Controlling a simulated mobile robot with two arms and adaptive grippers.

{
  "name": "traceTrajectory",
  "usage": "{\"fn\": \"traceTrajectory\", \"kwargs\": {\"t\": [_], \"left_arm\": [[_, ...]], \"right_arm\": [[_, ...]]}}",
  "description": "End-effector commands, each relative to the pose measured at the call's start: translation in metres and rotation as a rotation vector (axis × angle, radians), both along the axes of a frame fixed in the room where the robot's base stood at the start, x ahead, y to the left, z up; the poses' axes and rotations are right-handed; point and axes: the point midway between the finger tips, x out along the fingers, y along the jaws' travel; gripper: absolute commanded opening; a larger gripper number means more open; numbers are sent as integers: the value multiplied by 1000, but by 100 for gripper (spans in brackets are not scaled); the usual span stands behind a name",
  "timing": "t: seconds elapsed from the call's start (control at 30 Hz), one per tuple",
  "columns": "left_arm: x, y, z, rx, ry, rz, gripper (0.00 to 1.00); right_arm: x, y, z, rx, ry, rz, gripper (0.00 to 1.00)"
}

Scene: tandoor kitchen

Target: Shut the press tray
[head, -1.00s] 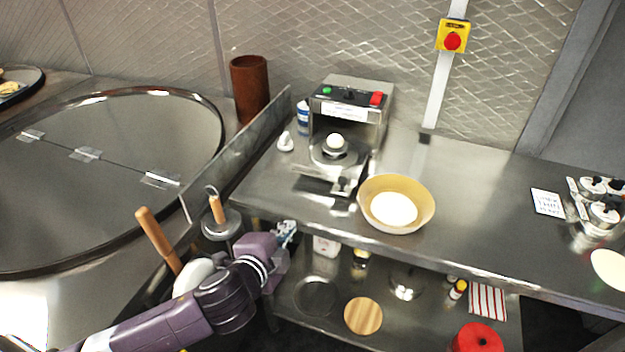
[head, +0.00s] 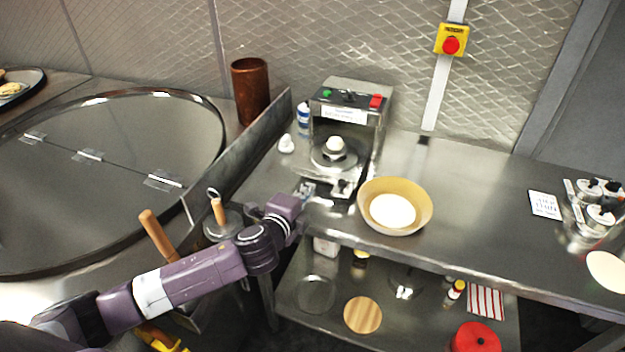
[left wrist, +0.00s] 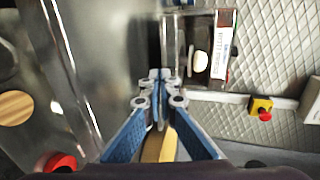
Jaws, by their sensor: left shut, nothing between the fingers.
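The press (head: 345,112) is a steel box with green and red buttons and a white label, standing on the steel counter. Its metal tray (head: 322,176) sticks out at the front, below a round plate with a white knob (head: 333,144). My left gripper (head: 306,190) is shut and empty at the tray's front edge; whether it touches the tray I cannot tell. In the left wrist view the closed fingertips (left wrist: 158,76) point toward the lower front of the press (left wrist: 196,48), and the tray is mostly hidden. My right gripper is not in view.
A tan bowl (head: 424,207) with white contents stands right of the tray, close to the counter edge. A metal divider (head: 255,150) and a large round tandoor top (head: 110,200) lie left.

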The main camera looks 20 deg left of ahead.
Motion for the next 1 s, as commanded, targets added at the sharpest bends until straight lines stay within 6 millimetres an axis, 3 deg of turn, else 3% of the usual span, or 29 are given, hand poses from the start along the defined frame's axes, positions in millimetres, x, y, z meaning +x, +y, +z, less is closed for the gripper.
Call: {"fn": "traceTrajectory", "kwargs": {"t": [0.1, 0.3, 0.8, 1.0], "left_arm": [[17, 0, 4, -1, -3, 1, 0], [32, -1, 2, 0, 0, 0, 0], [37, -1, 1, -1, 0, 0, 0], [52, -2, 1, -3, -1, 1, 0]], "right_arm": [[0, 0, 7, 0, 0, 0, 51], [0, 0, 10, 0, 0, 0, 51], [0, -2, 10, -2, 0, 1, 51], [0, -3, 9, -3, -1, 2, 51]]}}
